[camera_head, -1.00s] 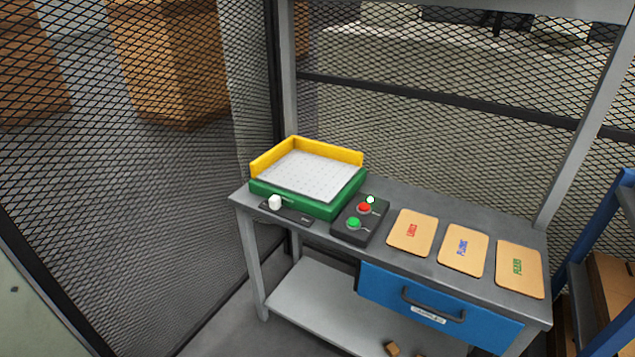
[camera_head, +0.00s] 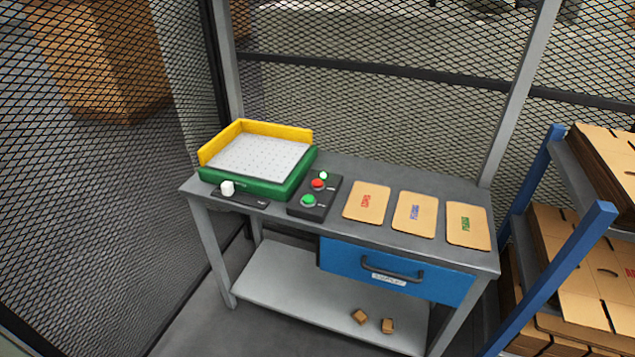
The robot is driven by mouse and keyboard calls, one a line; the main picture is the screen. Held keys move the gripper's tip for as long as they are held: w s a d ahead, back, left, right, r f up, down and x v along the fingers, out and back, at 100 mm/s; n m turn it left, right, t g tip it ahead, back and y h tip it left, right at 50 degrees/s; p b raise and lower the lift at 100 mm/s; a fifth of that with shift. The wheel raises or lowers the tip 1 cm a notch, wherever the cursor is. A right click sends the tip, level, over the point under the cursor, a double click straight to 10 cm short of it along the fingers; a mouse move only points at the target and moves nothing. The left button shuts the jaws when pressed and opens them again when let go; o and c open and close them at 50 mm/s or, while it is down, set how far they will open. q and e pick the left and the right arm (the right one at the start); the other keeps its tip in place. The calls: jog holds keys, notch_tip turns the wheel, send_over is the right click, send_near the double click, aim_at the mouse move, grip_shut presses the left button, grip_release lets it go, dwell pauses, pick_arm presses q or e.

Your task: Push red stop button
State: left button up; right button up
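The red button (camera_head: 318,184) sits on a black control box (camera_head: 325,202) on the grey workbench (camera_head: 340,168). A green button (camera_head: 308,200) is on the same box, nearer the bench's front edge. A small pale green light (camera_head: 323,175) shows at the box's back end, just behind the red button. Neither of my grippers is in view.
A green and yellow tray (camera_head: 262,187) with a white perforated plate stands left of the box. A white knob (camera_head: 227,188) is before it. Several cardboard pieces (camera_head: 367,202) lie right. A blue drawer (camera_head: 390,272) is below. A blue-post rack (camera_head: 580,255) stands right.

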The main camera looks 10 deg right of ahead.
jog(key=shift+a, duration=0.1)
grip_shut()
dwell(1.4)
